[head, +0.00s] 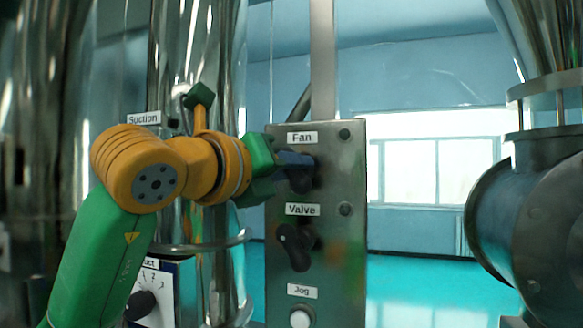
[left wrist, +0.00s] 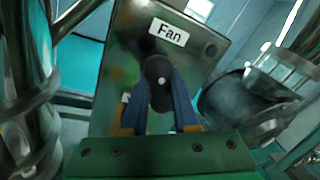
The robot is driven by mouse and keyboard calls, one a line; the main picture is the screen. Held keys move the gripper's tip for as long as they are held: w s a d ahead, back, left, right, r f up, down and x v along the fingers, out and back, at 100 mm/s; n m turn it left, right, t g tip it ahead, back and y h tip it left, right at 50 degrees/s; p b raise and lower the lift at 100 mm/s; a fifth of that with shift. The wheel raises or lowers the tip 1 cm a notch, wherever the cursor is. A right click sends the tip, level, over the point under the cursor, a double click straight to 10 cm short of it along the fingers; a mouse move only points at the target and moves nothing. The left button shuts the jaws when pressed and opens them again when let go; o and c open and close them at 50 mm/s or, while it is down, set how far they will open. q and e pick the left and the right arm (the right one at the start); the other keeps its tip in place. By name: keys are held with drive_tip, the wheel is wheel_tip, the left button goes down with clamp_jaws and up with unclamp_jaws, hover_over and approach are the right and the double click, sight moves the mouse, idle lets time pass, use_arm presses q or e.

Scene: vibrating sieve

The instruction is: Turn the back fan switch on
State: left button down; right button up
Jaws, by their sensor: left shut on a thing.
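The fan switch (head: 300,179) is a dark rotary knob under the "Fan" label (head: 302,138) on a grey metal panel (head: 343,262). My left gripper (head: 308,160) reaches it from the left, and its blue fingers partly cover the knob in the head view. In the left wrist view, the two fingers of the left gripper (left wrist: 162,95) are shut on the fan switch (left wrist: 158,68), one on each side. The knob's exact angle is hard to tell behind the fingers. My right gripper is in neither view.
Below on the panel are a dark "Valve" knob (head: 296,247) and a white "Jog" button (head: 300,318). A shiny steel column (head: 195,60) stands behind my left arm. Large metal pipework (head: 535,220) is at the right. Open space lies between panel and pipework.

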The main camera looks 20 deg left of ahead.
use_arm(q)
drive_tip(key=shift+r+m+p, duration=0.2)
drive_tip(key=shift+m+p, duration=0.4)
drive_tip(key=shift+m, duration=0.2)
drive_tip(key=m+g+p, duration=0.1)
drive_tip(key=m+p, duration=0.1)
drive_tip(key=m, duration=0.1)
drive_tip(key=shift+y, duration=0.4)
drive_tip(key=m+p, duration=0.1)
drive_tip(key=m, duration=0.2)
drive_tip(key=shift+d+y, duration=0.15)
drive_tip(key=shift+y, duration=0.25)
drive_tip(key=shift+m+g+y+p, duration=0.35)
drive_tip(key=shift+m+p, duration=0.3)
drive_tip(key=shift+m, duration=0.65)
drive_tip(key=shift+f, duration=0.1)
drive_tip(key=c, duration=0.7)
unclamp_jaws()
